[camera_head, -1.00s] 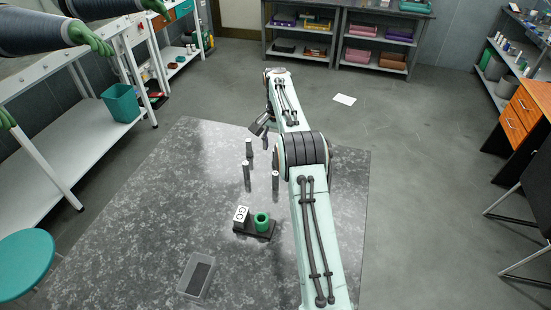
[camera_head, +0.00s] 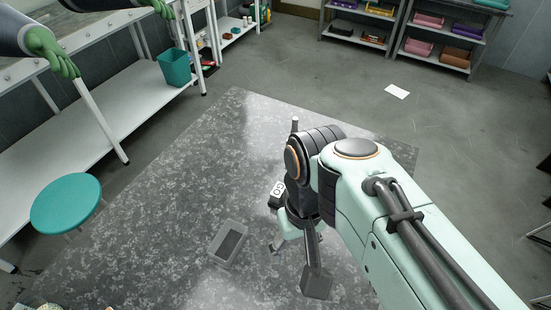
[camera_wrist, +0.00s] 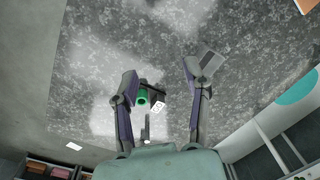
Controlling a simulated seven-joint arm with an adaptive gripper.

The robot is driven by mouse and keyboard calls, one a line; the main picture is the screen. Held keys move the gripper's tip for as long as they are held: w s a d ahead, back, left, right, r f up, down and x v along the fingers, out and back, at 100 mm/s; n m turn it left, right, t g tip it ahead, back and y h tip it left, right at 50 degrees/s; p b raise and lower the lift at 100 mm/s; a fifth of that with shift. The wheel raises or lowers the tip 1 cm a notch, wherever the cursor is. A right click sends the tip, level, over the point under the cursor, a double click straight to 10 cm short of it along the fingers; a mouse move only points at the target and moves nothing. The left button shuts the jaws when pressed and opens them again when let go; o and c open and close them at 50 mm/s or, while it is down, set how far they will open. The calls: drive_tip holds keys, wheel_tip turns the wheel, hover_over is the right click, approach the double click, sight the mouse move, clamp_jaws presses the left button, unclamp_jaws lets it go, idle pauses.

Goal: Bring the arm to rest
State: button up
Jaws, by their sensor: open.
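My gripper (camera_wrist: 158,70) is open and empty, with its two fingers wide apart above the table. In the head view it hangs under the bent arm (camera_head: 385,195) near the table's middle. In the wrist view a green cup (camera_wrist: 143,98) and a white lettered block (camera_wrist: 158,107) show between the fingers, lower down on the table. The block (camera_head: 278,189) also shows in the head view, partly beside the arm; the green cup is hidden there. Nothing touches the fingers.
A clear tray (camera_head: 228,243) lies on the speckled grey table (camera_head: 150,220), left of my gripper. A metal post (camera_head: 295,124) stands behind the arm. A teal stool (camera_head: 66,203) and a white bench (camera_head: 70,150) are at the left. The table's left part is clear.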

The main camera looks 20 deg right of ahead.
drive_tip(key=shift+n, duration=0.5)
drive_tip(key=s, duration=0.1)
drive_tip(key=s+f, duration=0.1)
drive_tip(key=s, duration=0.1)
drive_tip(key=s+a+f, duration=0.1)
drive_tip(key=shift+s+f, duration=0.15)
drive_tip(key=shift+s, duration=0.15)
idle(0.4)
